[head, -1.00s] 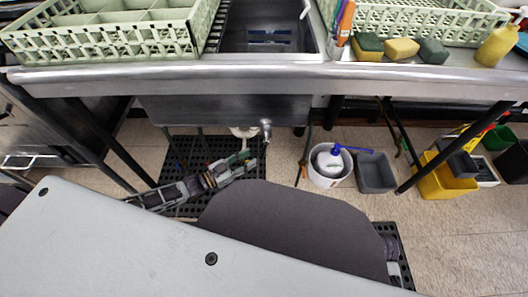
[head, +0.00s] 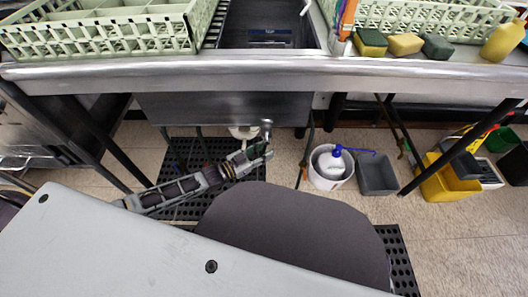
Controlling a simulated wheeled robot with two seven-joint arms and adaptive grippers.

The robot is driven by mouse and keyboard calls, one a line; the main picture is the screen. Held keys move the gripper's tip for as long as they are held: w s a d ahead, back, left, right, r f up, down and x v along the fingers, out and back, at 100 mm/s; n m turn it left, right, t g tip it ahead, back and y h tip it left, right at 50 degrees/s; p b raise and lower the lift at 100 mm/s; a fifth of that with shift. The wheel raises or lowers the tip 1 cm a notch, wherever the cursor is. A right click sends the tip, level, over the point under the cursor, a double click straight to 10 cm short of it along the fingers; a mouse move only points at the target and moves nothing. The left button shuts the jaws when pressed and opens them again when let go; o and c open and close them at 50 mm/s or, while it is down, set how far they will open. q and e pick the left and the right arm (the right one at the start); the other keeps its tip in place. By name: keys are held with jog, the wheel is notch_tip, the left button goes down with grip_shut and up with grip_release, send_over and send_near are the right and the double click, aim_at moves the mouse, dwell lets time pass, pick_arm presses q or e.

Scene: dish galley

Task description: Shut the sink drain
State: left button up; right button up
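The steel sink (head: 222,108) is set in the counter, its dark basin open at the top. Under it a white drain fitting (head: 243,132) shows, with a small metal drain handle (head: 266,127) pointing down beside it on the right. My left arm reaches in from the left under the counter. My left gripper (head: 264,151) is just below the handle, at its lower end; I cannot tell whether they touch. Its fingers are too small and overlapped to tell open from shut. My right gripper is out of view.
Counter legs (head: 123,163) flank the space. Sponges (head: 405,43) and dish racks (head: 100,35) are on the counter.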

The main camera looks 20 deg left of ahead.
pick_arm(q)
grip_shut()
dwell(0.7)
